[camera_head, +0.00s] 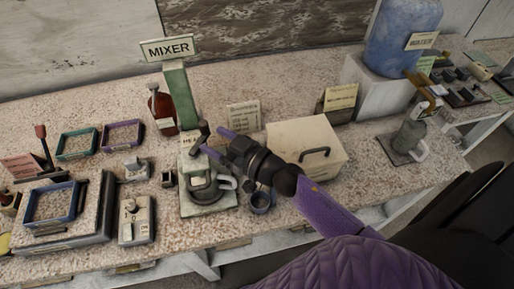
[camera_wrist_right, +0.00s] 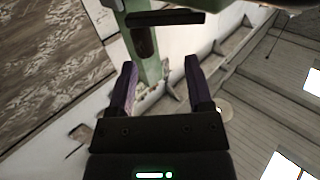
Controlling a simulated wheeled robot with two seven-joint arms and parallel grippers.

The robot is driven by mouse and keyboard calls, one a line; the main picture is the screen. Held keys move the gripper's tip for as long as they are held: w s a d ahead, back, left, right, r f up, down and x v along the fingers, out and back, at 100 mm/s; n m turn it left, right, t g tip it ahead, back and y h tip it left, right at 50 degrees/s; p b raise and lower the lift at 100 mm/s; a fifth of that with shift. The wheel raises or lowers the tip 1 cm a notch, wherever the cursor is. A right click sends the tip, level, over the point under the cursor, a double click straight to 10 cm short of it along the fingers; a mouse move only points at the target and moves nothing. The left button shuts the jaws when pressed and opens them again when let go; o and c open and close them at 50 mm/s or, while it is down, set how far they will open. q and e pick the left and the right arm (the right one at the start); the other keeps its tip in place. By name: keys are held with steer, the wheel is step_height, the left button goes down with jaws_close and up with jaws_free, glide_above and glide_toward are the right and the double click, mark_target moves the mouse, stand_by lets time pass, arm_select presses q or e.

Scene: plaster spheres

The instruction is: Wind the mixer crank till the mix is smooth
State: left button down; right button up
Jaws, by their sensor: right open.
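The mixer stands at the middle of the bench, with a pale green column (camera_head: 180,95) topped by a MIXER sign (camera_head: 167,49). Its dark crank (camera_head: 201,132) sticks out at the front of the head. My right gripper (camera_head: 216,143) is open and empty just right of the crank. In the right wrist view the crank's bar and dark grip (camera_wrist_right: 143,42) show beyond the open fingers (camera_wrist_right: 160,68), apart from them. My left gripper is not in view.
A cream box with a dark handle (camera_head: 306,142) stands under and right of my right forearm. A blue water container (camera_head: 402,38) is at back right.

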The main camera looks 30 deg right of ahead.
steer(key=v, duration=0.9)
steer(key=shift+d, duration=0.25)
steer(key=shift+f, duration=0.2)
